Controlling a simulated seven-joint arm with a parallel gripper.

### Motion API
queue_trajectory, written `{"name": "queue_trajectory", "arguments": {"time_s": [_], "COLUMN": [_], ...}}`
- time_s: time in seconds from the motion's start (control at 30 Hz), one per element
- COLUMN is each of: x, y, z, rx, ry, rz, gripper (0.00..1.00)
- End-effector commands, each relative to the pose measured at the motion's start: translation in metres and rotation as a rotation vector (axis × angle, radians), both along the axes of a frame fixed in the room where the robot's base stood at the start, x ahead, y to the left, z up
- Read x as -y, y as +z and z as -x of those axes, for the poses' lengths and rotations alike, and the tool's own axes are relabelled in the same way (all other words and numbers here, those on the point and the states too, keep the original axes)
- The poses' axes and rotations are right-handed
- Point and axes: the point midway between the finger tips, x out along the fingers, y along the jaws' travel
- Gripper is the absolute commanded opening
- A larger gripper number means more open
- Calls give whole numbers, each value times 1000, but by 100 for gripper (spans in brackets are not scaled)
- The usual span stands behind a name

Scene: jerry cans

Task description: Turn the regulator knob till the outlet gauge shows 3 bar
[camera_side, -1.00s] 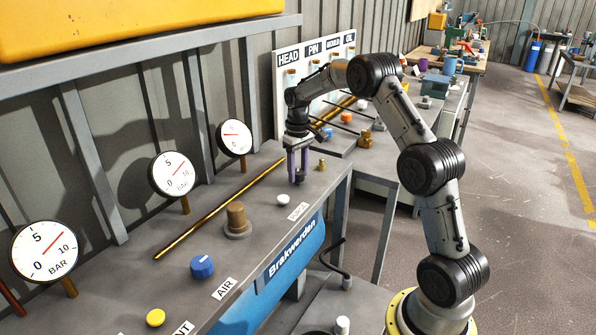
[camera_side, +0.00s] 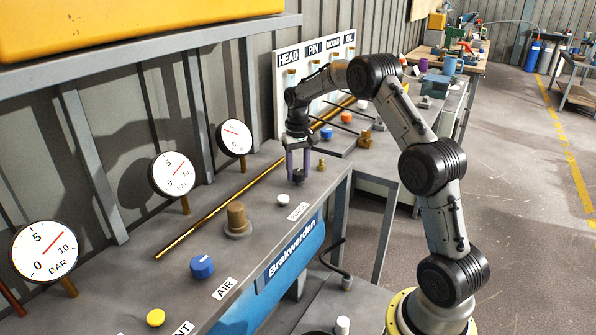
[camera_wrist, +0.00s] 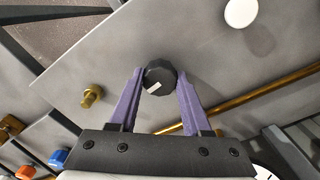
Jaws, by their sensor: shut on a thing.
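A dark ribbed knob with a white mark (camera_wrist: 159,77) sits between the purple fingers of my gripper (camera_wrist: 160,88) in the wrist view. My gripper (camera_side: 298,176) is shut on it, pointing down at the bench top in the side view. The knob is mostly hidden between the fingers there. A round white gauge (camera_side: 234,137) stands behind the bench, nearest my gripper. Its red needle slants, but its numbers are too small to read surely. Two more gauges stand to the left, a middle one (camera_side: 171,174) and a near one (camera_side: 45,251), both reading between 5 and 10.
A white button (camera_side: 283,201) and a brass fitting (camera_side: 322,164) are close to my gripper. A brass pipe (camera_side: 213,214) runs behind it. A brown knob (camera_side: 237,219), a blue knob (camera_side: 202,267) and a yellow button (camera_side: 155,317) stand to the left.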

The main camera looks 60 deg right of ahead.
Motion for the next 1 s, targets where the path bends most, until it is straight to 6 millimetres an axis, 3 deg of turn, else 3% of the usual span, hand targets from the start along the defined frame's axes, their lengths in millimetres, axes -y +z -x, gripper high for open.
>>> {"name": "queue_trajectory", "arguments": {"time_s": [0.13, 0.17, 0.3, 0.67, 0.83, 1.0], "x": [1, 1, 0, 0, 0, 1], "y": [3, 3, 2, 4, 24, 61], "z": [-1, -1, -1, 0, -1, -1], "rx": [5, 5, 4, 2, 4, 6], "ry": [1, 1, 1, 2, 2, 2], "rz": [2, 2, 2, 1, 2, 3], "gripper": [0, 52, 77, 78, 78, 78]}}
